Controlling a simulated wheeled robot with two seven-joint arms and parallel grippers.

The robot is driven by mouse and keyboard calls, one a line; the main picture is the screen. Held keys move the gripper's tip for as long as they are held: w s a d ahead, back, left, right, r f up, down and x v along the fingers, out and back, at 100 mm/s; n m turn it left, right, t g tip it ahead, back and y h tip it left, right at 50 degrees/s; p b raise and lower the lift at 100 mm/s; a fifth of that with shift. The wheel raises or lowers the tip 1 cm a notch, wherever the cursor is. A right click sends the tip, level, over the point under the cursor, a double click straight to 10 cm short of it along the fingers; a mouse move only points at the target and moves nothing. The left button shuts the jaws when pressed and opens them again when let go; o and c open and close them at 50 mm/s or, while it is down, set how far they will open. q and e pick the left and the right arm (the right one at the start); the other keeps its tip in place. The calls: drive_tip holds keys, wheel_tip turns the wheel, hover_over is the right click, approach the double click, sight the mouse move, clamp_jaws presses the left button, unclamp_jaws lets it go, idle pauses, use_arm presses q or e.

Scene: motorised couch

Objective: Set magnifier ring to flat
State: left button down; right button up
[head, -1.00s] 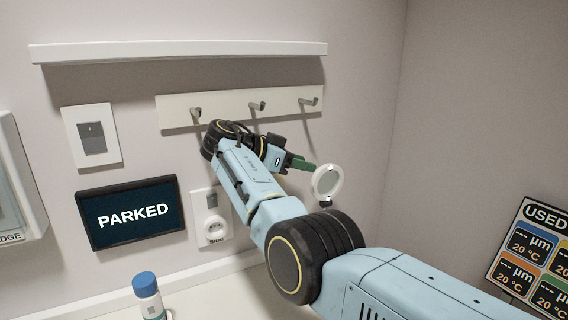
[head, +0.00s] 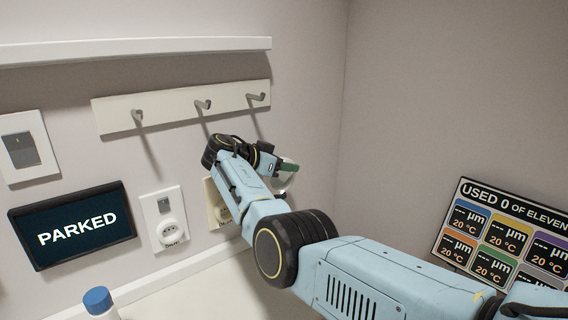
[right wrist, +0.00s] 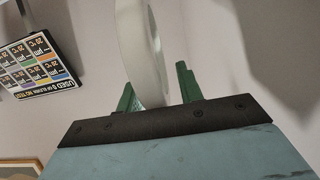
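The magnifier ring (right wrist: 143,45) is a pale white band, seen nearly edge-on in the right wrist view. It stands between the two green fingers of my right gripper (right wrist: 155,76), close to the left finger, with a visible gap to the right finger. The gripper is open around it. In the head view my right gripper (head: 287,166) is near the wall below the hook rail, and the ring (head: 283,184) is mostly hidden behind it. The ring's mount cannot be made out. My left gripper is out of view.
A rail with hooks (head: 180,108) and a shelf (head: 130,51) are on the wall above my arm. A screen reading PARKED (head: 72,225), a socket plate (head: 165,222) and a blue-capped bottle (head: 98,302) are left. A sign board (head: 503,240) stands right.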

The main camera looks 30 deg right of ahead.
clamp_jaws()
idle(0.3)
